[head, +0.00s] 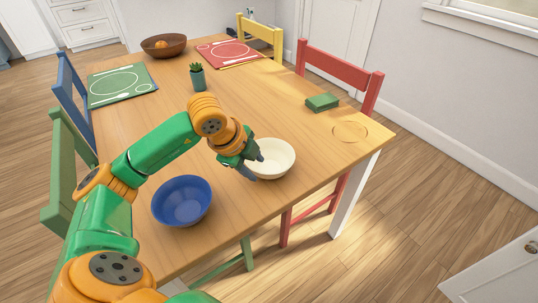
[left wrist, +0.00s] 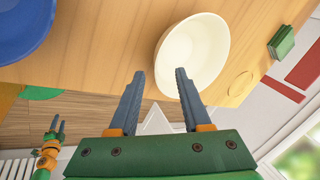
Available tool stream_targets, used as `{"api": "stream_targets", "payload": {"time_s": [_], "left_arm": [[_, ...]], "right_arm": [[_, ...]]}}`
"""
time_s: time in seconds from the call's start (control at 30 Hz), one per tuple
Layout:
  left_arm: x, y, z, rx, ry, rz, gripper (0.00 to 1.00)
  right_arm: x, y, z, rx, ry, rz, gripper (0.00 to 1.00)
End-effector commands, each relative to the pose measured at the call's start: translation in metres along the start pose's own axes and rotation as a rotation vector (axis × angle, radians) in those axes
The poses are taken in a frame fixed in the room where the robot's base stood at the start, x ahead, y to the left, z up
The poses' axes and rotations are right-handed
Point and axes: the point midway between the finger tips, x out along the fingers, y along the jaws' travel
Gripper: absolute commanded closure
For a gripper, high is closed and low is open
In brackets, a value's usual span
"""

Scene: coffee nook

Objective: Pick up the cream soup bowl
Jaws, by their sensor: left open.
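The cream bowl (head: 277,158) stands upright and empty on the wooden table, near its right edge. It also shows in the left wrist view (left wrist: 192,52). My left gripper (head: 255,167) is open and empty at the bowl's near left side. In the left wrist view the right-hand finger overlaps the bowl's rim, and the other finger (left wrist: 130,103) is outside the bowl. I cannot tell whether a finger touches it. My right gripper (left wrist: 56,126) shows small at the lower left of the left wrist view, away from the bowl; its jaw state is unclear.
A blue bowl (head: 182,202) stands near my left arm. A green block (head: 322,102) and a round coaster (head: 350,132) lie toward the right. A small potted plant (head: 198,78), a wooden bowl (head: 164,46) and two placemats are farther back. The table's middle is clear.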

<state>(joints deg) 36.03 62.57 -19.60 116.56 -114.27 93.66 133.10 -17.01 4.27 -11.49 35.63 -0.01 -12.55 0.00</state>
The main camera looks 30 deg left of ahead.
Motion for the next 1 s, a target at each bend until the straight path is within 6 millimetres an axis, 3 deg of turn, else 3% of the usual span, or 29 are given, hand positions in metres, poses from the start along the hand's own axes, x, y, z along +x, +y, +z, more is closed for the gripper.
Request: {"api": "stream_targets", "payload": {"time_s": [0.2,0.47,0.63,0.67,1.0], "left_arm": [[0.04,-0.001,0.001,-0.001,0.004,0.004,0.52],[0.047,-0.001,0.001,0.002,0.003,0.001,0.52],[0.047,-0.001,0.001,0.002,0.003,0.001,0.95],[0.047,-0.001,0.001,0.002,0.003,0.001,1.0],[0.047,-0.001,0.001,0.001,0.004,0.002,1.0]], "right_arm": [[-0.005,0.002,0.005,-0.001,-0.012,0.003,0.5],[-0.004,0.003,0.004,-0.001,-0.01,0.004,0.5],[-0.004,0.003,0.004,-0.001,-0.009,0.005,0.5],[-0.004,0.003,0.004,-0.001,-0.009,0.005,0.5],[-0.004,0.003,0.003,-0.002,-0.007,0.005,0.5]]}}
